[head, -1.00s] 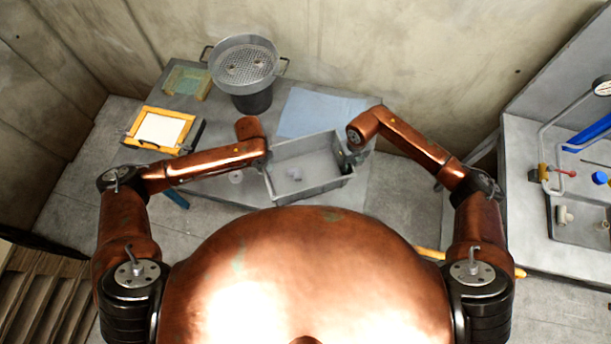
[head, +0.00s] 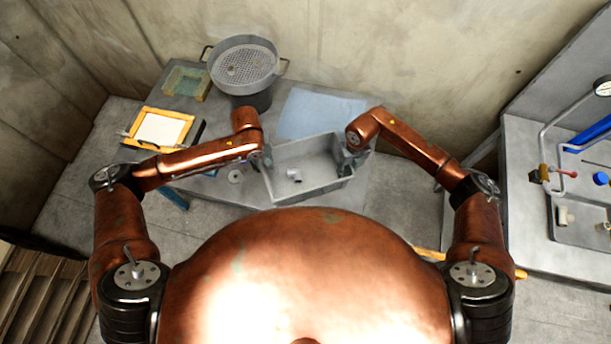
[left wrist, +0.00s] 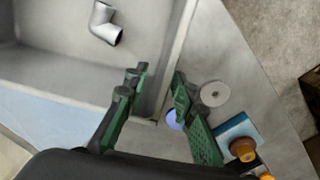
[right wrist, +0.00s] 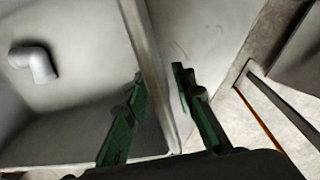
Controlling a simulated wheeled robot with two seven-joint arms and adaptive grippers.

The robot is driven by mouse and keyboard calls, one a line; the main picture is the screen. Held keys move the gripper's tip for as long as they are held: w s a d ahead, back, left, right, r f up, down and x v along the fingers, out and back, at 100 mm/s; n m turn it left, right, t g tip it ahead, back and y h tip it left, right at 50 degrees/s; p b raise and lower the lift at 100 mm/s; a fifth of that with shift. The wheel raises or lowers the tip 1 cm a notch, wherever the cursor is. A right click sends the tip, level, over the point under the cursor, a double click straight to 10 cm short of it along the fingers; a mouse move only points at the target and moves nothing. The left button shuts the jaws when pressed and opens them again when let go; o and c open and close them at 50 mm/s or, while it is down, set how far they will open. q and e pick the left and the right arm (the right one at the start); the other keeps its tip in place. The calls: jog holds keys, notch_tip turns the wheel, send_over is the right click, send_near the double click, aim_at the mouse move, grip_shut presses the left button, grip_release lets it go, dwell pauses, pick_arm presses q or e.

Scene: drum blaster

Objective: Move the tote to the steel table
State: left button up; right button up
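The tote (head: 316,189), a grey open bin, is on or just above the grey table (head: 218,191) in the head view, with a grey pipe elbow (head: 294,175) inside. My left gripper (left wrist: 158,80) straddles the tote's wall near a corner, one green finger inside and one outside. My right gripper (right wrist: 160,75) straddles the opposite wall the same way. Both look open, with gaps beside the wall. A second grey worktop (head: 528,228) stands at the right; I cannot tell which table is the steel one.
A sieve on a dark bucket (head: 243,65), an orange-framed screen (head: 163,130), a greenish tray (head: 187,82) and a blue sheet (head: 315,110) are on the tote's table. The right worktop holds a sink (head: 585,228), pipes and a gauge (head: 602,87). Floor shows between the tables.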

pick_arm(q)
notch_tip(320, 180, up, 7)
jog(key=shift+a+f, duration=0.15)
jog(key=shift+f, duration=0.05)
jog(key=shift+r, duration=0.15)
pick_arm(e)
jog(key=shift+r, duration=0.15)
jog(key=r, duration=1.1)
jog(key=shift+w+d+r, duration=0.2)
jog(key=shift+d+r, duration=0.15)
pick_arm(q)
jog(key=shift+r, duration=0.1)
